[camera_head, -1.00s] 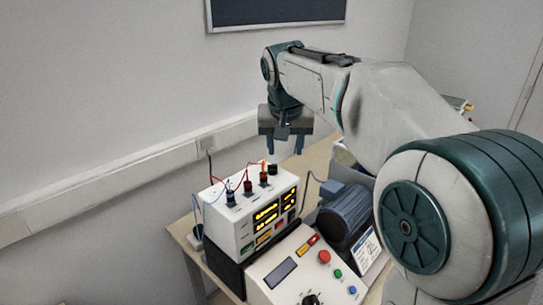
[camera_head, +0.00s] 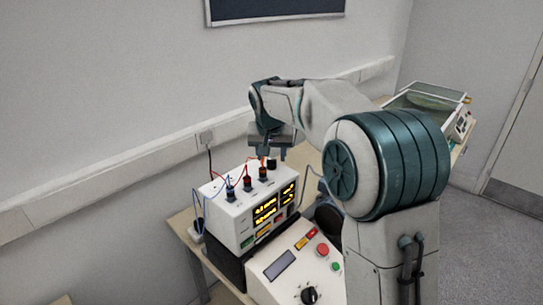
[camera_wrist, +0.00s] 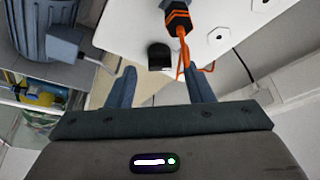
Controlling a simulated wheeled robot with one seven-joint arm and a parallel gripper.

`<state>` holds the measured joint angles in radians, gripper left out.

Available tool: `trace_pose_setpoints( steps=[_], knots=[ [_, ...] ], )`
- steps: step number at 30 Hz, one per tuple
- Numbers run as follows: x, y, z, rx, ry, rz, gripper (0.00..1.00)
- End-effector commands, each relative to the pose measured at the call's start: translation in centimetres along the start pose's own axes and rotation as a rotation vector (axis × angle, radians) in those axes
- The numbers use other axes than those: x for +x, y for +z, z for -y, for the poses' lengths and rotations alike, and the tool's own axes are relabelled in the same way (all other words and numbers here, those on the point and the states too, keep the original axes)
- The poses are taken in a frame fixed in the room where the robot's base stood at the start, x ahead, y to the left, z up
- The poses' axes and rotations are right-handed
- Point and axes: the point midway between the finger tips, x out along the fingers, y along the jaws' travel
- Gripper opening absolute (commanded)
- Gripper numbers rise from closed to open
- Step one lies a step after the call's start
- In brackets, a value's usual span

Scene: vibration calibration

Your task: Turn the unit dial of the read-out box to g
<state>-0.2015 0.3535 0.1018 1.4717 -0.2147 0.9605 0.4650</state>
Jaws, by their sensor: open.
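The white read-out box (camera_head: 243,223) stands on the bench with lit yellow displays on its front. A black dial (camera_head: 271,164) sits at the far right end of its top, beside an orange plug (camera_head: 263,172). In the wrist view the dial (camera_wrist: 159,57) shows as a dark knob near the edge of the white top. My gripper (camera_head: 273,154) is open, fingers down, just above the dial. In the wrist view the fingers (camera_wrist: 160,66) lie on either side of the dial in the picture, with nothing held. I cannot read the dial's markings.
Blue and red plugs with cables rise from the box top left of the dial. The orange plug (camera_wrist: 179,17) and its cable are close to the fingers. A control panel (camera_head: 285,270) with buttons stands in front. A motor (camera_wrist: 22,25) is beside the box.

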Motion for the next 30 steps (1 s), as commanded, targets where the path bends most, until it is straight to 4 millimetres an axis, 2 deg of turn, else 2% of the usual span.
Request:
trace_pose_setpoints(
  steps=[6, 15, 20, 30],
  knots=[
    [1.8, 0.0, 0.0, 0.001, 0.001, 0.001, 0.47],
    [2.0, 0.0, 0.0, 0.001, 0.000, -0.001, 0.47],
    [2.0, 0.0, 0.0, 0.001, 0.000, -0.001, 0.03],
    [1.9, 0.0, 0.1, 0.027, 0.011, -0.001, 0.03]
  ],
)
